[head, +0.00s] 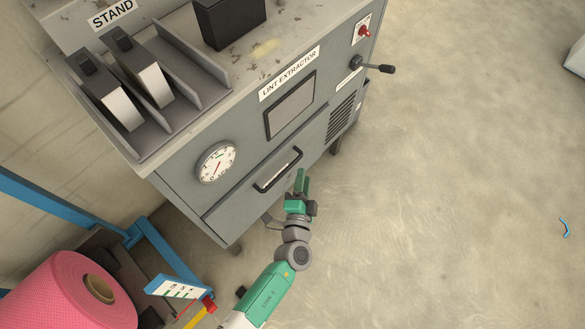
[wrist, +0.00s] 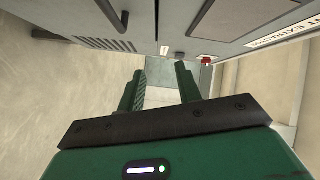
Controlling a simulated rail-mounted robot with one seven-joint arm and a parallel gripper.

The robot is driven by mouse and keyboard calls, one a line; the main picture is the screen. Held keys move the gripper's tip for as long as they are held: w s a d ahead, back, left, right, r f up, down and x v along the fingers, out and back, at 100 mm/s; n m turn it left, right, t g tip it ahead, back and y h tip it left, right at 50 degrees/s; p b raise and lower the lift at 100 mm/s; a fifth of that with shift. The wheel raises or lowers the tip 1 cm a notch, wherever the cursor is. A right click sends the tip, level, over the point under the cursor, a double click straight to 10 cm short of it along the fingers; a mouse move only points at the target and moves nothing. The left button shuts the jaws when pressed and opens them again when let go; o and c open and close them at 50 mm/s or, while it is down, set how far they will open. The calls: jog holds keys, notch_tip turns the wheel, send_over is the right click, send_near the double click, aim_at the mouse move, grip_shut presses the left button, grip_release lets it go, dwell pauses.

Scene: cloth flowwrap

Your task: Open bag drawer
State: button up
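The grey drawer front (head: 245,196) is low on the lint extractor cabinet, below the dial, and looks flush with the cabinet. Its black bar handle (head: 278,172) runs at a slant across it. My green gripper (head: 302,178) is just right of the handle in the head view, apart from it as far as I can tell. In the wrist view my gripper (wrist: 160,75) has its two fingers spread with nothing between them. The dark handle (wrist: 118,18) appears at the upper left there, outside the fingers. The drawer's inside is hidden.
The cabinet carries a dial (head: 216,162), a window panel (head: 291,104), a black lever (head: 373,66) and a red switch (head: 364,31). A blue frame (head: 150,240) and a pink roll (head: 70,295) stand at lower left. The floor (head: 440,200) at right is mostly clear.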

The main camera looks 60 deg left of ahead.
aim_at(280, 175)
jog(key=s+f+g, duration=0.3)
jog(key=s+f, duration=0.4)
jog(key=b+x, duration=0.5)
jog(key=x, duration=0.2)
jog(key=shift+a+r, duration=0.1)
jog(key=shift+a, duration=0.3)
jog(key=shift+w+a+r, duration=0.15)
jog(key=shift+a, duration=0.25)
grip_shut()
